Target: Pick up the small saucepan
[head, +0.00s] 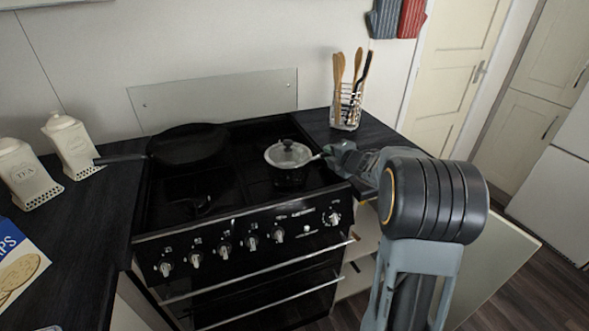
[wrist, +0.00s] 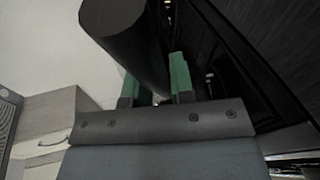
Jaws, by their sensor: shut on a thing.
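The small saucepan (head: 288,155) is silver with a lid and a dark knob. It is at the right side of the black cooker top in the head view, its handle pointing right toward my gripper (head: 330,152). My gripper is shut on the handle. In the wrist view my gripper (wrist: 158,92) has green finger pads on either side of the handle, and a large dark rounded shape (wrist: 128,35), probably the pan, fills the upper middle. I cannot tell whether the pan touches the hob.
A black frying pan (head: 188,144) sits at the back left of the cooker (head: 240,215). A utensil holder (head: 346,108) with wooden spoons stands on the counter behind my gripper. Two cream canisters (head: 70,143) stand at the left. An open cupboard door (head: 500,250) is at the lower right.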

